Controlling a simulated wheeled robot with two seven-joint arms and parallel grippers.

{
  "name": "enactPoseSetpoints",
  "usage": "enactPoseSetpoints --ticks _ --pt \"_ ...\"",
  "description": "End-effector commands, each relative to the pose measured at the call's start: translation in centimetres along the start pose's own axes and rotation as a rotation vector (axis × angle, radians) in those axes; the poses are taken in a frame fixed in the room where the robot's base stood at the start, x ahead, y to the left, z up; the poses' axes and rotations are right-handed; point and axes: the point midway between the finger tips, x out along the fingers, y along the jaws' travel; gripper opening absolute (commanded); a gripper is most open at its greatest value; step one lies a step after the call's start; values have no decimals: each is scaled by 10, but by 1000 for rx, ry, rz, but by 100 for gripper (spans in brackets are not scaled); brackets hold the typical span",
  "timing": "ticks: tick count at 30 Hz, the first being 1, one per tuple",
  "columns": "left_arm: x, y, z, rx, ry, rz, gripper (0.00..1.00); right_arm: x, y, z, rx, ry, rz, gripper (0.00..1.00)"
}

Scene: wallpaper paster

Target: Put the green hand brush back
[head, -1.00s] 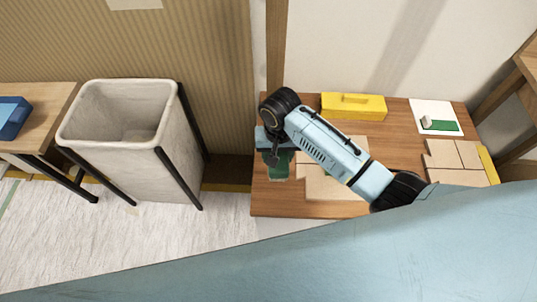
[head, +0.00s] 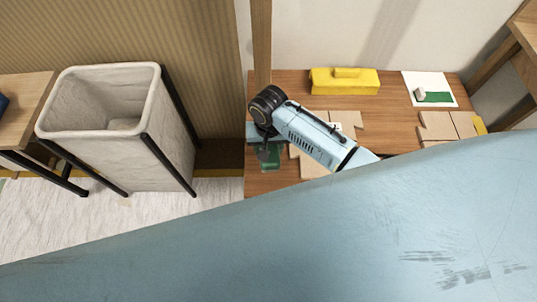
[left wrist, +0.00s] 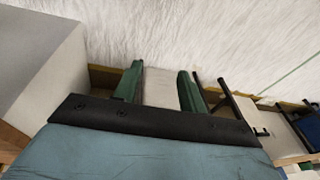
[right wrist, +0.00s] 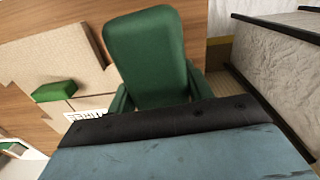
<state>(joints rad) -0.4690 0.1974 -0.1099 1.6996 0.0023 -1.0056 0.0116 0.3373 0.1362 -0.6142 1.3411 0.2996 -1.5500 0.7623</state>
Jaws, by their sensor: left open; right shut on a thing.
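My right gripper (head: 265,146) is shut on a broad, flat green thing, seemingly the green hand brush (right wrist: 146,52), over the left part of the wooden table (head: 295,92). In the right wrist view the brush is between the green fingers of my right gripper (right wrist: 158,92) and extends beyond them. In the head view only part of the brush (head: 271,158) shows below the gripper. My left gripper (left wrist: 158,75) is open and empty in the left wrist view, above the pale floor; it is not in the head view.
A yellow toolbox (head: 345,86) stands at the table's back. A white sheet (head: 410,78) with a green patch and small pale block lies back right. Cardboard pieces (head: 437,124) lie on the table; a small green block (right wrist: 54,91) rests on one. A fabric bin (head: 165,130) stands left.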

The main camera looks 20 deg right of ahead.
Motion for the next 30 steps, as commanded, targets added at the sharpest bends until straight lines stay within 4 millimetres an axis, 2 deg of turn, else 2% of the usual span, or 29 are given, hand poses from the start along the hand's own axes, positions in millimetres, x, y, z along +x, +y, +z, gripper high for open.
enactPoseSetpoints --ticks 8,16,23,30 --pt "-12 8 -11 -2 13 11 41 14 -1 0 0 1 -1 27" --pt "-40 19 -28 -7 35 29 41 38 0 -1 0 2 -1 27" --pt "-27 13 -19 -4 20 19 41 40 0 0 0 1 -1 27" --pt "-25 12 -19 -4 21 18 41 41 0 0 -1 1 -1 27"
